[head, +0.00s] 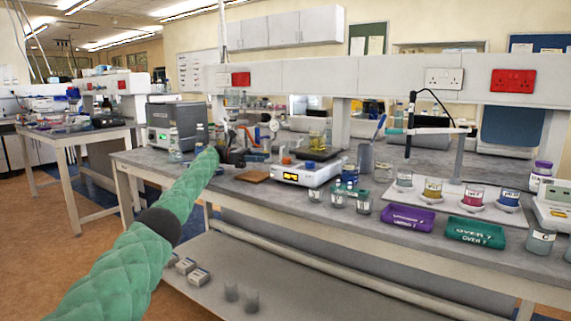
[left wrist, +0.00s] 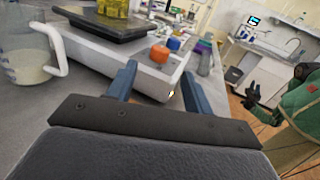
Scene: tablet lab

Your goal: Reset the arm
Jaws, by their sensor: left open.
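My left arm comes in from the left in the head view, in a green sleeve, and reaches over the bench (head: 420,248). My left gripper (head: 232,152) is at its end, above the bench top near a brown board. In the left wrist view my left gripper (left wrist: 157,90) shows two blue-grey fingers apart with nothing between them.
The white hotplate (head: 304,174) stands right of my left gripper. A purple tray (head: 408,219) and a green tray (head: 475,233) lie near the front edge. A glass beaker (left wrist: 28,50) stands close on the left in the wrist view. Several bottles stand behind the gripper.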

